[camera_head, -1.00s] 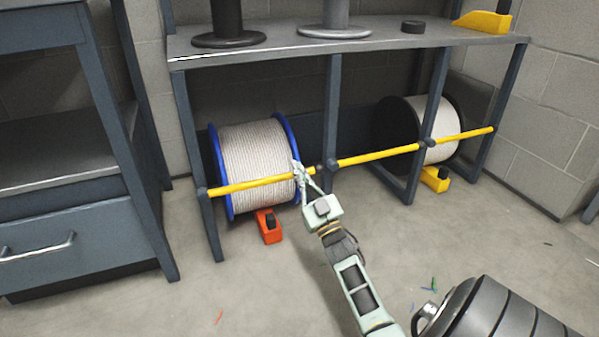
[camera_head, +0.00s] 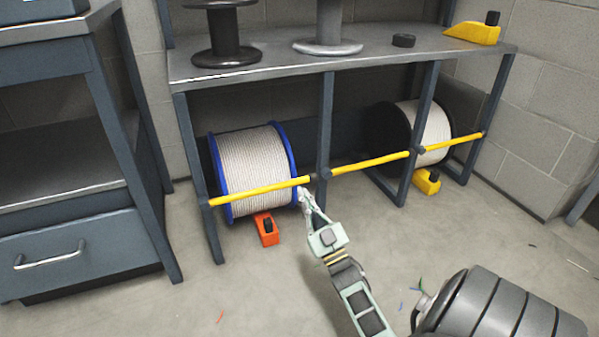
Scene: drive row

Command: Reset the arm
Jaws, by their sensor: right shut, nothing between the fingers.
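My right arm reaches up from the bottom of the head view. Its pale green right gripper (camera_head: 306,198) is shut with nothing between the fingers. The fingertips show just beside the right rim of the blue-flanged reel (camera_head: 255,165) and below the yellow bar (camera_head: 260,189) in front of it. I cannot tell whether the fingertips touch the reel or the bar. My left gripper is not in view.
The rack shelf (camera_head: 300,62) carries several spools. A black-flanged reel (camera_head: 432,135) sits in its right bay. An orange block (camera_head: 267,229) and a yellow block (camera_head: 427,182) lie low by the reels. A workbench with a drawer (camera_head: 70,255) stands left.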

